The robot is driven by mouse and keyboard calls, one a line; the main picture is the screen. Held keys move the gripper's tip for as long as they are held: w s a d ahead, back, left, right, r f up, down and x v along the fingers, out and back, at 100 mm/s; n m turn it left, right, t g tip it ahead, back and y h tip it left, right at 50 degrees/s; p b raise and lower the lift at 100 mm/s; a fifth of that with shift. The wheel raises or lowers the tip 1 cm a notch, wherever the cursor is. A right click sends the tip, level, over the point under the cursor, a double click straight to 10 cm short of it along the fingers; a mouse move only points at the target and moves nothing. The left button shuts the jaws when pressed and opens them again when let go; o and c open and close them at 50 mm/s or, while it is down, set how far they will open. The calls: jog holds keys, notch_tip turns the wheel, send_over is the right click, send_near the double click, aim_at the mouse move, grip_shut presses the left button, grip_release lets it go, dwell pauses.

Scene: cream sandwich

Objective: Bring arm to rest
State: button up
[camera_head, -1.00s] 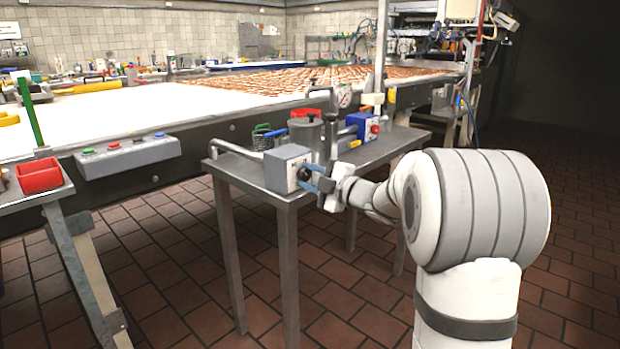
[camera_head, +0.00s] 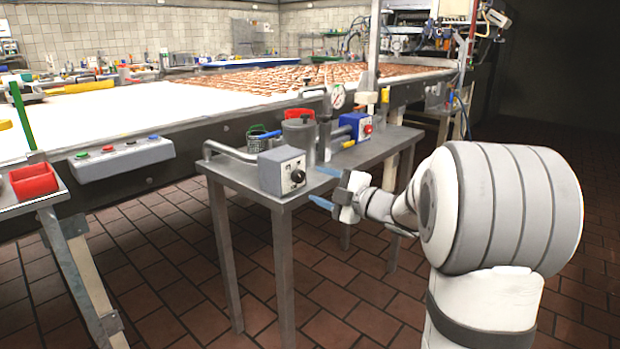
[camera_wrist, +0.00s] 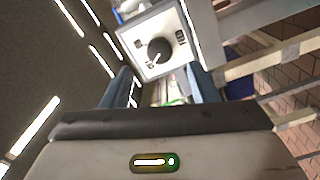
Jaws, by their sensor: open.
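My gripper (camera_head: 325,187) is open and empty, with its two blue fingers apart. It is in front of the side table, just right of a grey control box (camera_head: 283,171) with a black knob. In the head view a gap shows between the fingers and the box. In the wrist view the box's face with its black knob (camera_wrist: 159,51) shows ahead, between and beyond the blue fingers (camera_wrist: 160,88). My arm reaches in from the right side of the head view.
The metal side table (camera_head: 236,177) also carries a steel pot (camera_head: 298,138), a blue box with a red button (camera_head: 357,126) and pipes. A long conveyor (camera_head: 190,105) runs behind. A red bin (camera_head: 34,181) stands at left. The tiled floor at right is clear.

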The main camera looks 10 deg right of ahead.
jog(key=shift+v, duration=0.85)
jog(key=s+d+r+m+g+h+p, duration=0.1)
jog(key=s+d+r+m+h+p, duration=0.15)
jog(key=r+m+h+p, duration=0.45)
jog(key=s+d+r+m+h+p, duration=0.1)
jog(key=s+r+m+h+p, duration=0.2)
jog(key=r+m+h+p, duration=0.5)
jog(key=s+a+r+m+g+y+p, duration=0.1)
jog(key=s+a+m+g+y+p, duration=0.1)
jog(key=s+p, duration=0.6)
jog(key=s+a+r+m+g+y+p, duration=0.1)
jog(key=s+a+m+g+p, duration=0.3)
jog(key=s, duration=1.3)
jog(key=a+g+y+p, duration=0.1)
jog(key=a+g+p, duration=0.1)
jog(key=g+p, duration=0.2)
jog(key=shift+s+a+r+g, duration=0.25)
jog(key=shift+s+g, duration=0.15)
jog(key=shift+g, duration=0.1)
jog(key=shift+c, duration=0.4)
